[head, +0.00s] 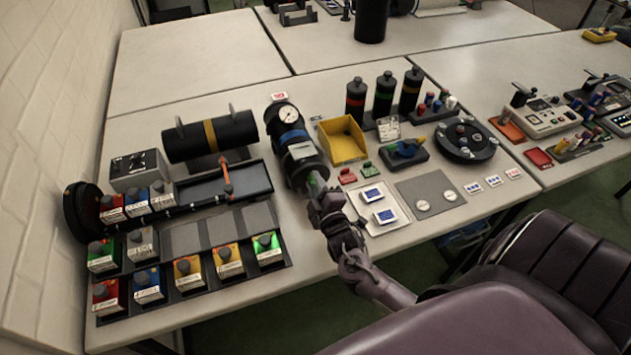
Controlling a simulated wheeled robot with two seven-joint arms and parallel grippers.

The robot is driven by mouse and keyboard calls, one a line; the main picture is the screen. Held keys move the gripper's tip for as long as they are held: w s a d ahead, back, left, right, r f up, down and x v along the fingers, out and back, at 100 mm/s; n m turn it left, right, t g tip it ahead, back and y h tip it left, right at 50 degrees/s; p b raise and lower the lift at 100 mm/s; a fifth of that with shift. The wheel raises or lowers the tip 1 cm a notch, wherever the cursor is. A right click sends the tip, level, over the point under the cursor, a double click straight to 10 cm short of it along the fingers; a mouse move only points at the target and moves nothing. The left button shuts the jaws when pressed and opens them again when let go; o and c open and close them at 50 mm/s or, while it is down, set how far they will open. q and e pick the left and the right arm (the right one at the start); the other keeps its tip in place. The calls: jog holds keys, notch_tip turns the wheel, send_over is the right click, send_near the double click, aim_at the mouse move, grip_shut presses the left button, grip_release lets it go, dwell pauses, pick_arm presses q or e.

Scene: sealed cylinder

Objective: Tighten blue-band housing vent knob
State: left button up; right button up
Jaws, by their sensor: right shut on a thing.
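The blue-band housing (283,118) is a dark cylinder lying on the table, with a blue band (292,137) around it and a round white gauge (287,114) at its far end. My right gripper (314,186) is at the housing's near end, shut on the vent knob. The gripper covers the knob almost fully; only a small green bit shows at the fingertips, so the knob's angle cannot be told. My left gripper is not in view.
A yellow bin (342,140) stands just right of the housing. A black cylinder with a yellow band (210,135) lies to the left, above a rack of coloured blocks (185,270). A white tray with blue-labelled pieces (378,207) lies close right of my gripper.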

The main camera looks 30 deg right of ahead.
jog(key=n+p, duration=0.1)
jog(key=n, duration=0.1)
jog(key=n+p, duration=0.1)
jog(key=n, duration=0.2)
jog(key=shift+w+d+r+n, duration=0.1)
jog(key=shift+r+n, duration=0.1)
jog(key=shift+n, duration=0.1)
jog(key=n+p, duration=0.1)
jog(key=n, duration=0.3)
jog(key=n+p, duration=0.2)
jog(key=n, duration=0.3)
jog(key=shift+d+n, duration=0.1)
jog(key=shift+n, duration=0.3)
jog(key=shift+w+n+p, duration=0.1)
jog(key=shift+n+p, duration=0.8)
jog(key=shift+n, duration=1)
jog(key=o, duration=0.7)
jog(key=shift+o, duration=1.4)
jog(key=shift+f, duration=0.25)
